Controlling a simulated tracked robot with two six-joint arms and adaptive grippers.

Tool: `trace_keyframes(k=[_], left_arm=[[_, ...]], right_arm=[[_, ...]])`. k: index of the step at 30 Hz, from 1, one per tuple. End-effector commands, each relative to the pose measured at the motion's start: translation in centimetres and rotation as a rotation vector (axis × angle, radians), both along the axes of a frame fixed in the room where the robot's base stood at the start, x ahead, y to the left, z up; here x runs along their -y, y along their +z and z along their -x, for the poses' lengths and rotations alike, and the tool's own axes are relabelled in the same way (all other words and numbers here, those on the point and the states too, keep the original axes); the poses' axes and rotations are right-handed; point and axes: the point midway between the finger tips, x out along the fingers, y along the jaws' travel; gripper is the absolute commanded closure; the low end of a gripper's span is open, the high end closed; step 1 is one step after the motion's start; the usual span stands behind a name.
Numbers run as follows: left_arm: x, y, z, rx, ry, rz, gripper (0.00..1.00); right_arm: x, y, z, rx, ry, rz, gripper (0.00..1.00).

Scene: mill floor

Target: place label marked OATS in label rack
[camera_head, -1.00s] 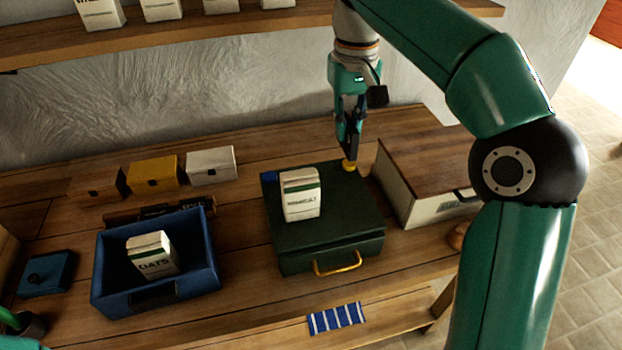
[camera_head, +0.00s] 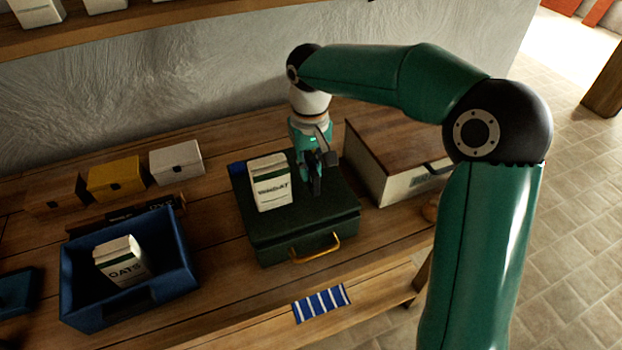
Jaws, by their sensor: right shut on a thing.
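A white packet marked OATS (camera_head: 120,262) leans inside the blue bin (camera_head: 172,288) at the left. A dark low rack (camera_head: 96,221) with faint lettering, possibly the label rack, stands just behind that bin and is partly hidden by it. My right gripper (camera_head: 314,186) points down over the dark green box (camera_head: 330,212), right of a white packet marked WHEAT or similar (camera_head: 270,183). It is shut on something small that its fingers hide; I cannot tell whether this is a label. No separate label marked OATS can be made out. My left gripper is out of view.
Brown, yellow (camera_head: 116,178) and white (camera_head: 176,162) small boxes line the back left. A wood-topped case (camera_head: 385,150) stands right of the green box. A blue striped cloth (camera_head: 321,303) lies at the front. A shelf (camera_head: 130,30) with packets hangs above.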

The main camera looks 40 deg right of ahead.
Motion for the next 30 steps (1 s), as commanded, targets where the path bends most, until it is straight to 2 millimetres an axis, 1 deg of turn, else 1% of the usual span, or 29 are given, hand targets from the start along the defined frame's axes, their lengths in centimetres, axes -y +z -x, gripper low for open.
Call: trace_keyframes(k=[6,9,20,21,25,30], left_arm=[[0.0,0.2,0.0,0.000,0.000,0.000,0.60],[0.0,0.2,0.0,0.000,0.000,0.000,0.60],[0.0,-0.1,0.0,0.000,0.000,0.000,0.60],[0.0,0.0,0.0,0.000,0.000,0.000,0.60],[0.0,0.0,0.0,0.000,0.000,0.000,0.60],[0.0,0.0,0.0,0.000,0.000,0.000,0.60]], right_arm=[[0.0,-3.0,0.1,-0.006,0.000,0.000,1.00],[0.0,-3.9,0.1,-0.003,0.000,-0.001,1.00],[0.0,-4.3,0.1,-0.002,0.000,0.000,1.00],[0.0,-4.3,0.1,-0.002,0.000,0.000,0.82],[0.0,-4.3,0.1,-0.002,0.000,0.000,0.60],[0.0,-4.2,0.1,-0.002,0.000,0.000,0.60]])
